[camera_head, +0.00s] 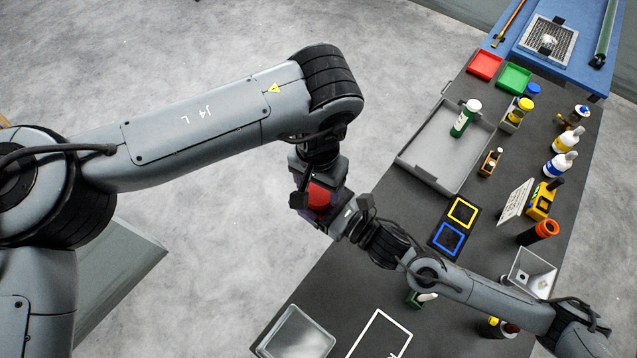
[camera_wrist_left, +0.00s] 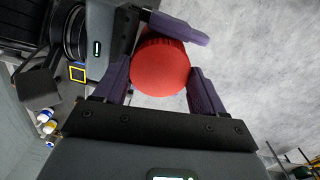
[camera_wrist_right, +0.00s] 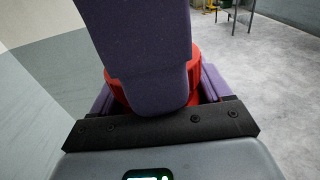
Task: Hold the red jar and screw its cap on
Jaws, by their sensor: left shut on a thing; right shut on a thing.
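The red jar (camera_head: 320,197) is held above the floor beside the bench, between my two grippers. My left gripper (camera_head: 317,187) comes from above and is shut on it; in the left wrist view its smooth round red face (camera_wrist_left: 160,70) sits between the purple fingers. My right gripper (camera_head: 337,214) meets it from the lower right, shut at the ribbed red end, which looks like the cap (camera_wrist_left: 158,38). In the right wrist view, a purple left finger hides most of the red part (camera_wrist_right: 121,92). The seam between jar and cap is hidden, so I cannot tell how it sits.
The dark bench (camera_head: 400,262) runs diagonally below right. It carries a grey tray (camera_head: 420,150) with a green bottle (camera_head: 466,118), yellow and blue square outlines (camera_head: 455,228), several bottles, and a clear-looking bin (camera_head: 297,335) at the near end.

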